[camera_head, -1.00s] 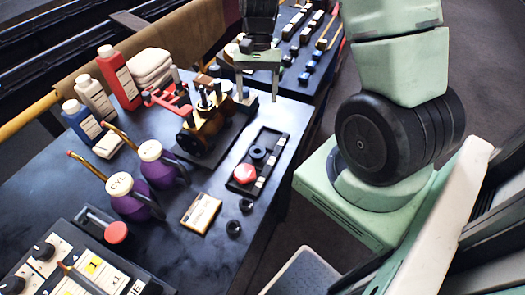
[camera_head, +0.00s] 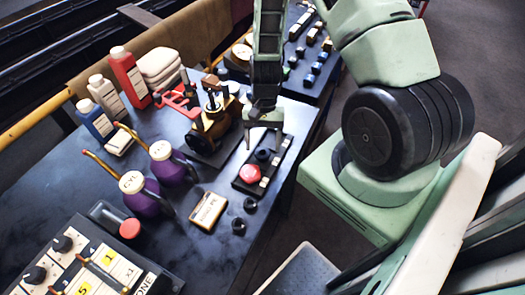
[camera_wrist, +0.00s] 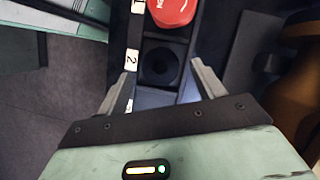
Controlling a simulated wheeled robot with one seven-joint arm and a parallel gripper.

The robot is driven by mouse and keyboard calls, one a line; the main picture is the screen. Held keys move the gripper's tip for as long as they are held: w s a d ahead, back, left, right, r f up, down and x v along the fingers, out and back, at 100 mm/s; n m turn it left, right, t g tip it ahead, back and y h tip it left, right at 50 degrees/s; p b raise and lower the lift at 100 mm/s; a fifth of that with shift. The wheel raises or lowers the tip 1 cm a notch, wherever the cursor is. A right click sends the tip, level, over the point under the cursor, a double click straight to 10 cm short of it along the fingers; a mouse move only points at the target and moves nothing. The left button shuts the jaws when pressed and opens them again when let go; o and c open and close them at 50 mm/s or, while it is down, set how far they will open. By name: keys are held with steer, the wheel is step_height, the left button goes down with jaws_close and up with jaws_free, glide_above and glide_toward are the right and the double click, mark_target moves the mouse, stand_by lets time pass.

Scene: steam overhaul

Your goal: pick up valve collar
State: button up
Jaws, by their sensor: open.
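A black ring-shaped part with a central hole, which looks like the valve collar (camera_head: 263,155), sits in a slot of the narrow black tray (camera_head: 245,186). In the wrist view this collar (camera_wrist: 160,65) lies in the compartment by the label "2", between and below my fingertips. My gripper (camera_head: 263,141) is open and points down over the tray; its fingers (camera_wrist: 164,74) are spread on either side of the collar. I cannot tell whether they touch the tray. A red round knob (camera_head: 250,173) lies in the neighbouring slot.
Two loose black rings (camera_head: 238,226) lie on the dark table by the tray. A brass valve assembly (camera_head: 212,125) stands close left of my gripper.

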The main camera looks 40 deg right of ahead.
steer(key=shift+x, duration=0.9)
steer(key=shift+w, duration=0.1)
steer(key=c, duration=1.2)
steer(key=shift+r, duration=0.1)
